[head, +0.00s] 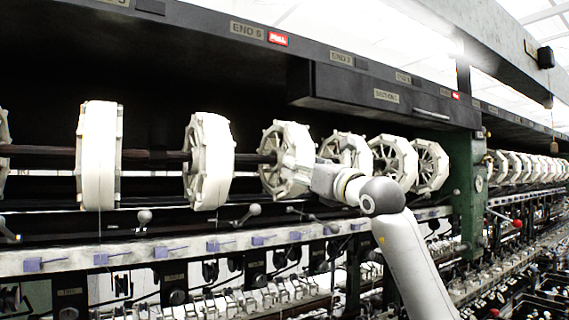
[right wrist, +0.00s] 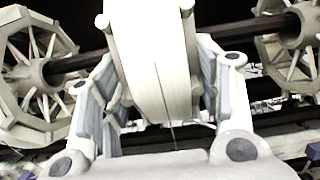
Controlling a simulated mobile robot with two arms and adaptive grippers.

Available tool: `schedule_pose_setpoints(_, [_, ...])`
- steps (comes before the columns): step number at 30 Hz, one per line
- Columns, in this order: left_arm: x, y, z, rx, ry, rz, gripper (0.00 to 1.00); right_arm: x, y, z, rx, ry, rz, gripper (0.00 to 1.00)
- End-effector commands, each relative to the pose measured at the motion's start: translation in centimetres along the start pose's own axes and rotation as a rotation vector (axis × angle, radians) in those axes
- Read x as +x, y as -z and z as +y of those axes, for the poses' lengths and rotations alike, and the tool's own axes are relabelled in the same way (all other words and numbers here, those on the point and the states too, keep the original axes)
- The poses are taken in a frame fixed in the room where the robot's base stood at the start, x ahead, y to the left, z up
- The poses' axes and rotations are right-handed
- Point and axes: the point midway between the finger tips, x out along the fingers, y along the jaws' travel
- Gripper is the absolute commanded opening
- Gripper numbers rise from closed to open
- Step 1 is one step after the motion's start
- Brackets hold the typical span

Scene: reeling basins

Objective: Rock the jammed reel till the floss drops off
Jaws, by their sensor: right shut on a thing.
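A white spoked reel (head: 285,158) sits on the dark horizontal shaft in the row of reels. My right gripper (head: 312,175) reaches it from the right in the head view and hides part of its rim. In the right wrist view the reel's pale rim (right wrist: 152,45) stands between the two fingers of my right gripper (right wrist: 155,85), which is shut on it. A thin thread of floss (right wrist: 172,132) hangs below the rim there. My left gripper is not in view.
A neighbouring reel (head: 209,160) is on the left and another (head: 346,150) close on the right, along the same shaft (head: 150,157). A ball-ended lever (head: 252,210) sticks out below. A dark box (head: 375,90) overhangs the row, and a green post (head: 467,180) stands right.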

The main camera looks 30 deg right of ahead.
Motion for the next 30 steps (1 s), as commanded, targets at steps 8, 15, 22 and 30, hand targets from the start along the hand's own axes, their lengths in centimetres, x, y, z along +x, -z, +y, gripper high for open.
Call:
schedule_pose_setpoints(8, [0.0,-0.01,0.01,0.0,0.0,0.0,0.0,-0.04,-0.14,0.0,0.0,0.0,-0.003,0.3])
schedule_pose_setpoints(15, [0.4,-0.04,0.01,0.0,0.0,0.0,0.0,-0.12,0.24,0.01,0.0,0.0,-0.003,0.3])
schedule_pose_setpoints(22, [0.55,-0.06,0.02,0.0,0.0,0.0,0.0,-0.13,0.37,0.01,0.0,0.0,-0.004,0.3])
schedule_pose_setpoints(30, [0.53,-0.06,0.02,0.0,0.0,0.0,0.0,-0.12,0.38,0.02,0.0,0.0,-0.003,0.75])
